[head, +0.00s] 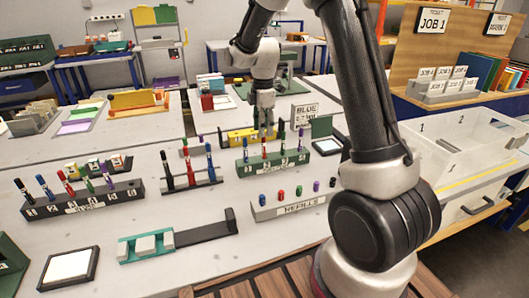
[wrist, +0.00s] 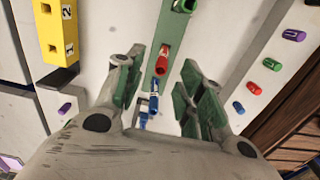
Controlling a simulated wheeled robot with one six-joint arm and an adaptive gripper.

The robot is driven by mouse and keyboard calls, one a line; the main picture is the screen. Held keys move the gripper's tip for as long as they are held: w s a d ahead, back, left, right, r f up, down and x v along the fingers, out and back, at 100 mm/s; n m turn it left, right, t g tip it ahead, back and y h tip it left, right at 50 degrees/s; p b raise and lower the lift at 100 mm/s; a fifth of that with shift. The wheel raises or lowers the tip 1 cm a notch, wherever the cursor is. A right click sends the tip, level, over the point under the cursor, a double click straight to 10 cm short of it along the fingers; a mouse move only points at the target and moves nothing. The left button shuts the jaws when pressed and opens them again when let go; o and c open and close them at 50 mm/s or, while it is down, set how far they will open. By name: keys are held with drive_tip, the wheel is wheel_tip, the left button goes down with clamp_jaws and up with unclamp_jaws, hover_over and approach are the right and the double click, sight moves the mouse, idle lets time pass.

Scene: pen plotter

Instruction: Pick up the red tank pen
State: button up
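The pen with a red tank (wrist: 162,62) stands in the green rack (wrist: 205,50) in the wrist view, seen from above between my fingers. In the head view this pen (head: 264,148) stands upright in the same rack (head: 285,162), with a blue pen (head: 246,149) to its left and a green pen (head: 281,142) to its right. My gripper (head: 264,117) is above the rack, over the red pen. In the wrist view my gripper (wrist: 162,82) is open, with nothing held. The blue pen (wrist: 154,88) also shows between the fingers.
A yellow numbered block (wrist: 57,30) stands behind the rack. The refills rack (head: 292,205) with coloured caps is in front. A black rack (head: 190,183) with pens stands to the left, and a longer dark rack (head: 85,205) further left.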

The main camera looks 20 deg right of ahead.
sight(264, 142)
drive_tip(key=f, duration=0.8)
drive_tip(key=shift+s, duration=0.35)
clamp_jaws()
